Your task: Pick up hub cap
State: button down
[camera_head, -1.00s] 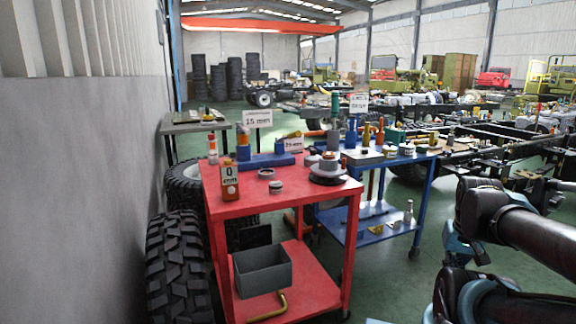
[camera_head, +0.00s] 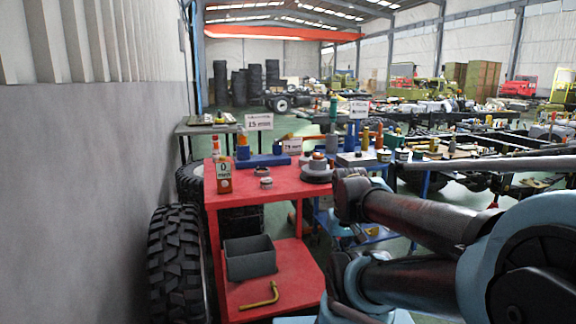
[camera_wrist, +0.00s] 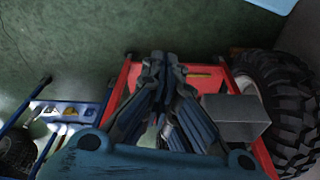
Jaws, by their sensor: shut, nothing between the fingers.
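A round, flanged part with a dark disc base and a lighter raised middle (camera_head: 317,174) sits on the red cart's top at its right side; it may be the hub cap, but I cannot be sure. Small round tins (camera_head: 265,177) stand left of it. My gripper (camera_wrist: 160,57) shows in the wrist view with its fingertips together and nothing between them. It is over or beside the red cart (camera_wrist: 123,82); the exact height is unclear. No hub cap can be made out in the wrist view. In the head view my arm covers the cart's right front corner.
A tyre (camera_head: 177,262) and the wall are at left. A blue cart (camera_head: 408,180) stands behind my arm.

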aim_at(304, 160)
jog(key=k, duration=0.6)
jog(key=z, duration=0.3)
jog(key=i, duration=0.6)
jog(key=z, duration=0.4)
jog(key=i, duration=1.4)
jog(key=u, duration=0.15)
